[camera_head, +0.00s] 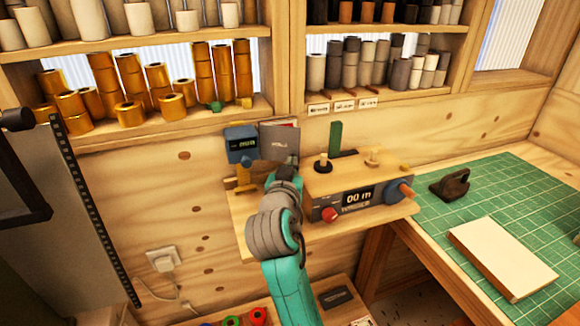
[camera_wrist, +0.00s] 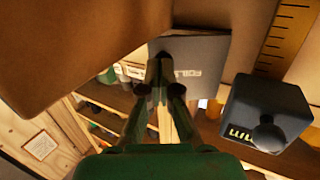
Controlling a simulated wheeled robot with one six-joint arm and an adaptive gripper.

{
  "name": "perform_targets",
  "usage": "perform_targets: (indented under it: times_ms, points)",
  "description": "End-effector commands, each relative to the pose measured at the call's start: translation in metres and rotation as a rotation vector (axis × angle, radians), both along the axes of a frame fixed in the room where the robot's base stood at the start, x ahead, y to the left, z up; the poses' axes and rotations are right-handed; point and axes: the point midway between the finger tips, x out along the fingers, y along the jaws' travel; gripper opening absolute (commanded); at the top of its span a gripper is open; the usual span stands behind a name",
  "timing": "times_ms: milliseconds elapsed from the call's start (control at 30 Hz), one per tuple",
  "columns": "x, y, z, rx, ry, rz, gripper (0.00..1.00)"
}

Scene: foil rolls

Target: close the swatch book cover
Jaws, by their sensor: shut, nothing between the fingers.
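The swatch book (camera_head: 279,140) is a small grey book with pale lettering on its cover, standing at the back of the small wooden shelf. A thin red and pale edge shows behind the cover's top. In the wrist view the grey cover (camera_wrist: 205,55) shows its lettering, seen at a slant. My gripper (camera_wrist: 160,68) is shut and empty, with its fingertips in front of the cover's left part. I cannot tell whether they touch it. In the head view my gripper (camera_head: 287,165) is at the cover's lower edge, partly hidden by my wrist.
A blue gauge (camera_head: 240,143) stands close left of the book; it also shows in the wrist view (camera_wrist: 265,112). A winder box (camera_head: 357,197) with a display and knobs stands to the right. Shelves of gold rolls (camera_head: 130,75) are above. The green mat (camera_head: 500,195) holds a pale block.

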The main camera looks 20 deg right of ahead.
Motion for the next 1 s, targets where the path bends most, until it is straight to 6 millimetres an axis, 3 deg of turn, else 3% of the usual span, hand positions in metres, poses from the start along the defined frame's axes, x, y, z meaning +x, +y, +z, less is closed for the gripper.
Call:
perform_targets:
  times_ms: [467,1000]
  points:
    - [0.006,-0.009,0.0,-0.001,-0.001,-0.001,0.0]
    - [0.029,-0.034,0.0,-0.001,0.0,0.0,0.0]
